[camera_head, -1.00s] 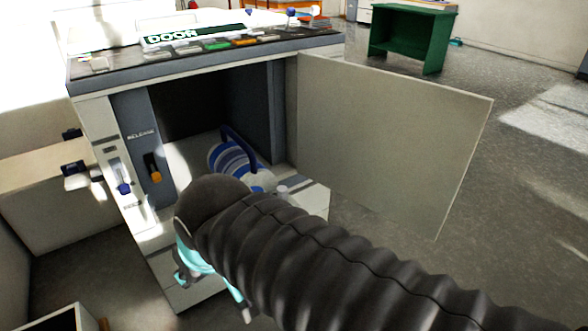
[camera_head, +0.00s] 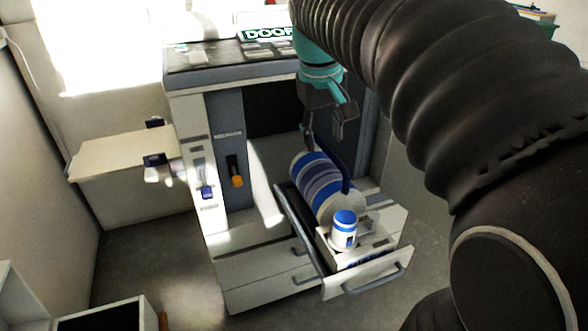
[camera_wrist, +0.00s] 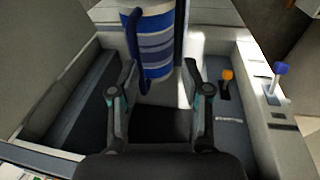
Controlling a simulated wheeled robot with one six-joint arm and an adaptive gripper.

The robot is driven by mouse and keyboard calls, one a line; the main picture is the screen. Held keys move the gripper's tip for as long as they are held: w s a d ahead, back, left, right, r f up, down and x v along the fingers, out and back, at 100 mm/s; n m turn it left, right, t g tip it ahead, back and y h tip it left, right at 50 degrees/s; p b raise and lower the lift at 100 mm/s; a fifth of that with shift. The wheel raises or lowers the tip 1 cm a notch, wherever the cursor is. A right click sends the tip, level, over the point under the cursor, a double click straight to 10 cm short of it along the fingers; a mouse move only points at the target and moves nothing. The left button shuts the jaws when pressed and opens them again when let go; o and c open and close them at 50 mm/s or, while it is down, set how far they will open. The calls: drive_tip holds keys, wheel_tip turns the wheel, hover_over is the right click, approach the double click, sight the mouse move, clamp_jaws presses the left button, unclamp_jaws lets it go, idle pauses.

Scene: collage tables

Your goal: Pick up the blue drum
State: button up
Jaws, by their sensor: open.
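The blue drum (camera_head: 322,182) is a cylinder with blue, grey-blue and white bands, lying tilted at the cabinet's open bay. A dark blue curved bar (camera_head: 338,162) runs along its right side. My gripper (camera_head: 325,132) is open and empty, pointing down just above and behind the drum's upper end. In the wrist view the drum (camera_wrist: 156,45) shows at the top, beyond my open fingers (camera_wrist: 162,82). A dark blue bar (camera_wrist: 133,45) stands beside it on the left there. I see no contact between fingers and drum.
A small blue-and-white canister (camera_head: 344,230) stands in front of the drum, above a pulled-out drawer (camera_head: 365,277). An orange-tipped release lever (camera_head: 236,172) is left of the bay. A side shelf (camera_head: 120,157) juts out left. Floor at lower left is partly clear.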

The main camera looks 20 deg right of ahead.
drive_tip(key=g, duration=0.1)
approach(335, 156)
wheel_tip(335, 156, up, 3)
drive_tip(key=a, duration=0.2)
drive_tip(key=d, duration=0.1)
drive_tip(key=shift+g, duration=0.3)
drive_tip(key=f, duration=0.2)
drive_tip(key=d+f, duration=0.1)
drive_tip(key=f, duration=0.2)
drive_tip(key=f+b, duration=0.1)
drive_tip(key=f, duration=0.2)
drive_tip(key=shift+d+f, duration=0.2)
drive_tip(key=shift+d, duration=0.2)
drive_tip(key=shift+w+d+f+b, duration=0.1)
drive_tip(key=shift+d+f, duration=0.05)
drive_tip(key=shift+f, duration=0.75)
drive_tip(key=shift+w+d+f+b, duration=0.1)
drive_tip(key=shift+d+f, duration=0.05)
drive_tip(key=shift+f, duration=0.75)
drive_tip(key=shift+d+f+b, duration=0.1)
drive_tip(key=shift+d+f, duration=0.05)
drive_tip(key=shift+f, duration=0.75)
clamp_jaws()
drive_tip(key=shift+r, duration=0.1)
